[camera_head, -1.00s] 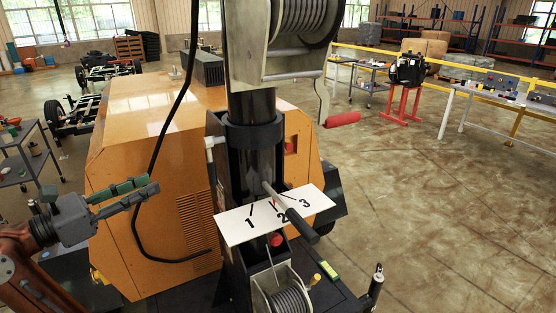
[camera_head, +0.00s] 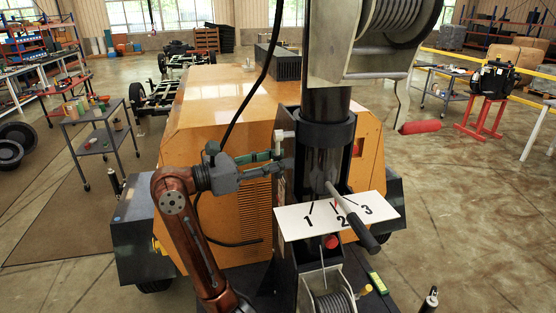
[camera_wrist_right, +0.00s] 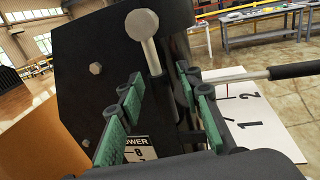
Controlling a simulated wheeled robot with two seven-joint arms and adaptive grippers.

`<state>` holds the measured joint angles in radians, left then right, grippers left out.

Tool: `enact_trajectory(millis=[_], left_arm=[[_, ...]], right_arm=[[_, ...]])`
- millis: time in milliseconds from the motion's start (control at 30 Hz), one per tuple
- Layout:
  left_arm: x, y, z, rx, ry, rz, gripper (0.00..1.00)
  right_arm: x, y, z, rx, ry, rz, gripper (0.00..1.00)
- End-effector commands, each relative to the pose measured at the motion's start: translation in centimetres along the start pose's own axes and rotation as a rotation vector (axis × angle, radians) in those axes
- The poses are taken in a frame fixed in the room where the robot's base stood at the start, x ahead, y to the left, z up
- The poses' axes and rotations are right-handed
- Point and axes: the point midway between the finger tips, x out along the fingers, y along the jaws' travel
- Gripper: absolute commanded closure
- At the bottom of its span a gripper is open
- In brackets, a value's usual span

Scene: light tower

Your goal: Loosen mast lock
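The dark mast (camera_head: 325,165) stands upright in front of the orange housing. A pale knob on a stem, likely the mast lock, sticks out from the mast's left side (camera_head: 284,134); in the right wrist view the knob (camera_wrist_right: 142,24) is beyond the fingertips, nearer the top. My right gripper (camera_head: 284,160) is at the mast's left side, below the knob. Its green-padded fingers are spread with nothing between them in the right wrist view (camera_wrist_right: 158,82). I cannot tell whether the tips touch the mast. My left gripper is not in view.
A white plate marked 1, 2, 3 (camera_head: 292,222) with a black-gripped lever (camera_head: 360,232) crosses the mast front. A winch drum (camera_head: 335,302) sits below. A red-handled crank (camera_head: 420,127) hangs at upper right. A grey cart (camera_head: 97,140) stands left.

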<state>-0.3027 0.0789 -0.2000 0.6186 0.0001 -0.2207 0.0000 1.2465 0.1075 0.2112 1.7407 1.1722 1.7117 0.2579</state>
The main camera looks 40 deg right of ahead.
Motion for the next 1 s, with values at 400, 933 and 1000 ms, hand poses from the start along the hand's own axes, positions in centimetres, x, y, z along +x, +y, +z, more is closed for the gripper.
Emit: enact_trajectory(millis=[400, 933, 1000], left_arm=[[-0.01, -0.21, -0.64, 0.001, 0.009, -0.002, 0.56], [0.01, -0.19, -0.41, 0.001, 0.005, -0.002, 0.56], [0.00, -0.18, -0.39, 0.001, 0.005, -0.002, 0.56]], right_arm=[[0.09, -0.01, 0.03, 0.000, 0.000, 0.000, 0.79], [0.05, 0.00, 0.05, 0.000, -0.001, 0.001, 1.00], [0.04, 0.00, 0.05, 0.000, -0.001, 0.001, 1.00]])
